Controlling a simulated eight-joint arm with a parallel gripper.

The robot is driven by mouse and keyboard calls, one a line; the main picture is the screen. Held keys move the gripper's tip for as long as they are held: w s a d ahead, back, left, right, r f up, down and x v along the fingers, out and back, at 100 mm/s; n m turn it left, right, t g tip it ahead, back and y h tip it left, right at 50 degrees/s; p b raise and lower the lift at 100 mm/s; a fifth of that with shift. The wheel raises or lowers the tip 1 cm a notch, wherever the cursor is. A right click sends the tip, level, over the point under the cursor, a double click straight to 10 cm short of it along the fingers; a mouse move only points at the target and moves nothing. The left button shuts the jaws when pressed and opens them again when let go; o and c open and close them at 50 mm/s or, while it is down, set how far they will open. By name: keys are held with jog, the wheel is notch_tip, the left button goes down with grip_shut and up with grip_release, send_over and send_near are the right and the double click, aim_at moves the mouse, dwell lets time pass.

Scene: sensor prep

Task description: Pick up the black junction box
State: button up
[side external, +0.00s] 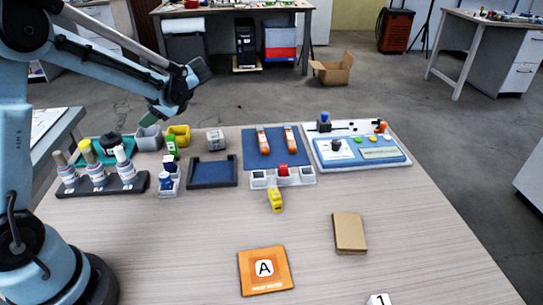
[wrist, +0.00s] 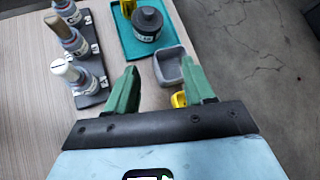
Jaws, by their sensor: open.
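I cannot pick out a black junction box for certain in either view. The clearest black object is a round, capped bottle (wrist: 147,24) with a pale label, standing on a teal tray (wrist: 124,42); it also shows at the left in the side view (side external: 112,141). My gripper (wrist: 160,66) is open, its two green fingers apart with nothing held between them. In the side view my gripper (side external: 152,118) hangs above the back left of the table, over the small bins. Its fingers are partly hidden by the wrist there.
A grey bin (side external: 149,138) and a yellow bin (side external: 180,131) stand below my gripper. A rack (side external: 100,188) of several bottles is at the left. A dark blue-black tray (side external: 212,172), a blue mat (side external: 258,161) and a control panel (side external: 362,152) lie rightward. The front table is mostly clear.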

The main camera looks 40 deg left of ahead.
aim_at(110, 132)
jog(key=s+a+f+g, duration=0.1)
jog(key=s+a+f, duration=0.1)
jog(key=a, duration=0.2)
jog(key=s+a+f+g, duration=0.1)
jog(key=s+a+f, duration=0.1)
jog(key=s+a, duration=0.1)
jog(key=s+a+f+m+g+y, duration=0.1)
jog(key=s+a+f, duration=0.1)
jog(key=a, duration=0.4)
jog(key=shift+s+f+g, duration=0.2)
jog(key=shift+f+g, duration=0.2)
jog(key=shift+f, duration=0.2)
jog(key=shift+d, duration=0.1)
grip_shut()
